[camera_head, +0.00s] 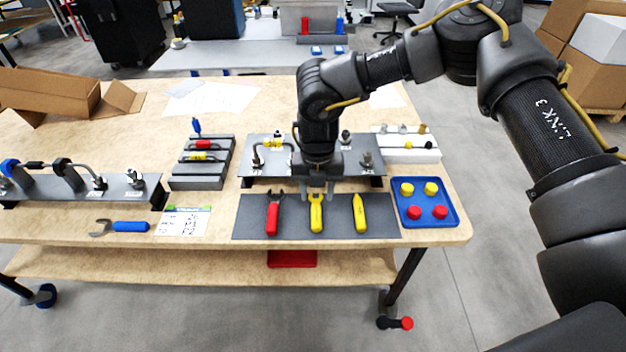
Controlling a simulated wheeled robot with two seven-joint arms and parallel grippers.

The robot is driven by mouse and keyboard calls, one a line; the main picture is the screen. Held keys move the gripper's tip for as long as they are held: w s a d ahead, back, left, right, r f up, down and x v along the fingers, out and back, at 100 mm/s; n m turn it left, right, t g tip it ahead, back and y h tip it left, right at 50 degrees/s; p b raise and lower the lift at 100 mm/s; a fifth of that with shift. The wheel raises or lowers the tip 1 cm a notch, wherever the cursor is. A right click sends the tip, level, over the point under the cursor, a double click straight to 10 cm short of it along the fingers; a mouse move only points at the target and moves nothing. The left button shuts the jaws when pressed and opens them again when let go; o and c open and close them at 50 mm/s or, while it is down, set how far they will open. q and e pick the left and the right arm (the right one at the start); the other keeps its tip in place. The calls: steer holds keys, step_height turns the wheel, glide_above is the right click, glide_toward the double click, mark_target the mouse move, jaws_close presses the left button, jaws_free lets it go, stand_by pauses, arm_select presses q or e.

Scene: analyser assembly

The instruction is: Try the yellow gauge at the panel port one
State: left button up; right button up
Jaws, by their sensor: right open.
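A yellow fork-ended tool (316,218), which looks like the yellow gauge, lies on the dark mat (338,230) between a red fork-ended tool (272,218) and a pointed yellow tool (360,214). My right gripper (317,190) points down, open, at the forked end of the middle yellow tool. I cannot tell whether the fingers touch it. The dark panel (372,181) with several metal ports stands just behind the mat. My right wrist hides its middle. Its small white labels are too small to read, so port one is not certain. My left gripper is not in view.
A grey rack (196,183) with red, yellow and blue-ended pieces stands left of the panel. A blue tray (428,222) with red and yellow caps is at right. A blue-handled wrench (128,227) and a label card (184,222) lie left of the mat.

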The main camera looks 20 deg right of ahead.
mark_target(316, 211)
steer(key=shift+s+a+f+b, duration=0.1)
steer(key=shift+s+f+b, duration=0.1)
steer(key=shift+f+b, duration=0.4)
steer(key=f+b, duration=0.2)
steer(key=f, duration=0.1)
steer(key=shift+d, duration=0.4)
steer(key=shift+w+a+f+b, duration=0.15)
steer(key=shift+a+f+b, duration=0.35)
steer(key=shift+f, duration=0.45)
steer(key=shift+d+f, duration=0.2)
steer(key=shift+d, duration=0.05)
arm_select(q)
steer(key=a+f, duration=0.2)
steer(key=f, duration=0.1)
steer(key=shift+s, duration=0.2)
arm_select(e)
steer(key=shift+a, duration=0.1)
steer(key=shift+a, duration=0.1)
